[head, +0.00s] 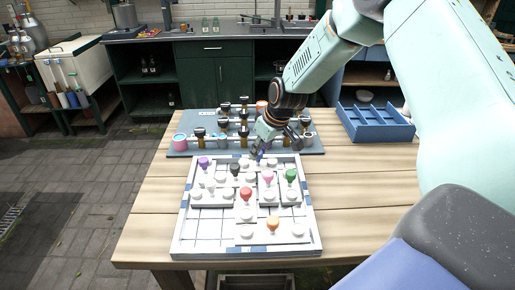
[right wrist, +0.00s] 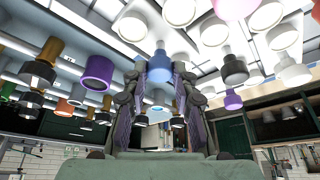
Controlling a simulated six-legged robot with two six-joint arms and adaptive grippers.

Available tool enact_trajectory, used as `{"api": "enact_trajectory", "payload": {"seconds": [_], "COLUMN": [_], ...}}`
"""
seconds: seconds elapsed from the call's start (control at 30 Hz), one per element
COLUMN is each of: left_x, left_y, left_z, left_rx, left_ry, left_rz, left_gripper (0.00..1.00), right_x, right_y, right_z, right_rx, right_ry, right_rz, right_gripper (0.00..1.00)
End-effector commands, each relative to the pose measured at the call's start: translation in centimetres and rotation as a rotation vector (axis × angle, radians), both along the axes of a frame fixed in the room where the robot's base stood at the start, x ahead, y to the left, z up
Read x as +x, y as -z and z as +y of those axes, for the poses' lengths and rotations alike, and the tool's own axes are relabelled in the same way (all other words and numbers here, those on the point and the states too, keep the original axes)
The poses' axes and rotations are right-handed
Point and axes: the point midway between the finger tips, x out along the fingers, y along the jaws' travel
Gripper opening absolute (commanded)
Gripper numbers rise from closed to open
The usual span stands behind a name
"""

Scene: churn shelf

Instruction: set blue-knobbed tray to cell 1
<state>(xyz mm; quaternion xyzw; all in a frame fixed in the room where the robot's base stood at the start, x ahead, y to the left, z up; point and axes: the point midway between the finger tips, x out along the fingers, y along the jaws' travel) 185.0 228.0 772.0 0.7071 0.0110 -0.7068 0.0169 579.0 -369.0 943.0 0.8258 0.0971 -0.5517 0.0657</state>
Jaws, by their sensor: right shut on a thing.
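My right gripper (head: 260,146) reaches down at the back edge of the white grid board (head: 176,240). Its fingers are shut on the blue knob (right wrist: 160,67), which shows between the fingertips in the right wrist view. In the head view the fingers mostly cover this knob, and I cannot tell which white-capped piece below it is the blue-knobbed tray. Other trays on the board carry a purple knob (head: 204,162), a black knob (head: 235,169), a pink knob (head: 268,177), a green knob (head: 291,175), a red knob (head: 246,192) and an orange knob (head: 272,223). No cell numbers are readable. My left gripper is out of view.
A blue divided box (head: 376,129) stands at the back right. Bare cells show at the board's front left. The wooden table (head: 150,215) is clear on the left.

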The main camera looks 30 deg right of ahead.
Motion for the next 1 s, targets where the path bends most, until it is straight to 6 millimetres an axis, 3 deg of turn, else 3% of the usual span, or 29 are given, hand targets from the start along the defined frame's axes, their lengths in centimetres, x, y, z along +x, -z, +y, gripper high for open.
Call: {"api": "enact_trajectory", "payload": {"seconds": [0.2,0.4,0.83,0.87,1.0], "left_x": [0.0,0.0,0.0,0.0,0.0], "left_y": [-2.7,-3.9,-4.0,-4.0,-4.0], "left_z": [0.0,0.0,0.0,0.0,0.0], "left_rx": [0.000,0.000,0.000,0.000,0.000], "left_ry": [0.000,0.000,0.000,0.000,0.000], "left_rz": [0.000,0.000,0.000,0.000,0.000], "left_gripper": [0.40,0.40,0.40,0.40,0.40], "right_x": [-1.7,-2.7,-3.0,-3.0,-3.0], "right_y": [-0.4,-0.3,0.0,0.0,0.0], "right_z": [-2.6,-4.5,-5.0,-5.0,-5.0], "right_rx": [0.003,0.001,0.000,-0.001,-0.001], "right_ry": [0.004,0.002,0.000,0.001,0.000], "right_rz": [0.002,0.000,-0.002,-0.002,-0.001], "right_gripper": [0.00,0.00,0.00,0.30,0.41]}}
